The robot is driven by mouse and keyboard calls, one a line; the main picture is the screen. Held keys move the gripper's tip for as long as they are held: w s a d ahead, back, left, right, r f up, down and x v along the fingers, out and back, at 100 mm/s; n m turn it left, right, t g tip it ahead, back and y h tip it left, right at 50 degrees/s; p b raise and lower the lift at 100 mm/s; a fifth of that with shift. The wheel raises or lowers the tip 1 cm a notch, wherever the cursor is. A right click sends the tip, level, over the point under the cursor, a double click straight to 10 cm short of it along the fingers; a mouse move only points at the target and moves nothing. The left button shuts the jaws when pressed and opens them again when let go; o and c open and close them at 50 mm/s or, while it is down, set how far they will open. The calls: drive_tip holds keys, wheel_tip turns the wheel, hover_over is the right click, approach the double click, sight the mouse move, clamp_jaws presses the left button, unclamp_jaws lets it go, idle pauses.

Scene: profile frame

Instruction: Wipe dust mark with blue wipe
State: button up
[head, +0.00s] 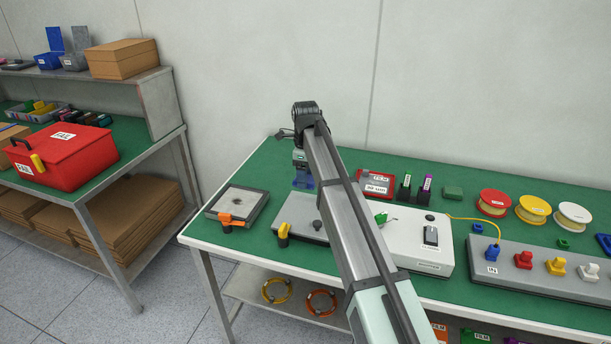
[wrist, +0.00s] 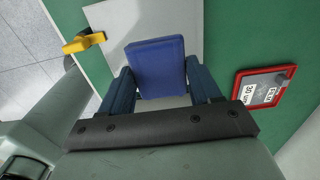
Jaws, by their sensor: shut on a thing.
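My gripper (head: 303,172) is shut on the blue wipe (wrist: 157,66), a flat blue pad between its two dark blue fingers in the wrist view. In the head view the wipe (head: 303,183) shows as a small blue patch beneath the gripper, at the back of a pale grey plate (head: 301,210) with a yellow clamp (head: 283,232). In the wrist view the plate (wrist: 135,22) lies beyond and under the wipe. I cannot tell whether the wipe touches it. I cannot make out a dust mark; my arm and the wipe cover part of the plate.
Left of it lies another plate (head: 250,199) with an orange clamp (head: 232,220). A red-framed film case (head: 375,184) lies to the right, near a white box (head: 415,235). Spools and a grey connector panel (head: 540,268) fill the right side. Green mat shows between them.

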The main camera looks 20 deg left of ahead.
drive_tip(key=s+a+f, duration=0.1)
drive_tip(key=a, duration=1)
drive_tip(key=s+a+f, duration=0.2)
drive_tip(key=a, duration=0.9)
drive_tip(key=shift+f, duration=0.15)
